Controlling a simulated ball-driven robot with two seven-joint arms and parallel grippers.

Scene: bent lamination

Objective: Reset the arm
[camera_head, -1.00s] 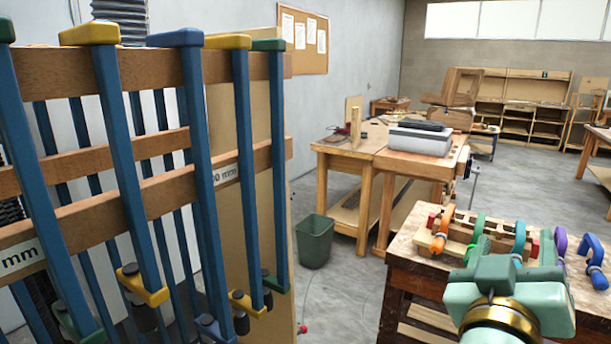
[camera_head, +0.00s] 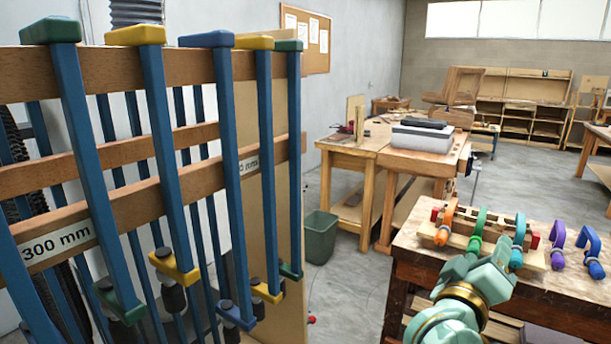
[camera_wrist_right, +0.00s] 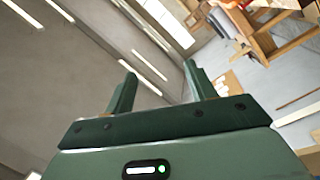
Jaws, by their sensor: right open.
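My right arm comes in from the bottom right of the head view, with its green gripper (camera_head: 492,258) in front of the small wooden bench. Its fingertips overlap the coloured clamps in the picture; I cannot tell whether they touch. In the right wrist view the two fingers of this gripper (camera_wrist_right: 160,80) stand apart with nothing between them, and the room's ceiling and wall show beyond. My left gripper is not in view.
A rack (camera_head: 190,62) of long blue bar clamps fills the left side. The small bench (camera_head: 420,262) holds a bent wooden form with orange, green and teal clamps, plus a purple clamp (camera_head: 557,245) and a blue clamp (camera_head: 590,250). A green bin (camera_head: 320,238) stands on open floor.

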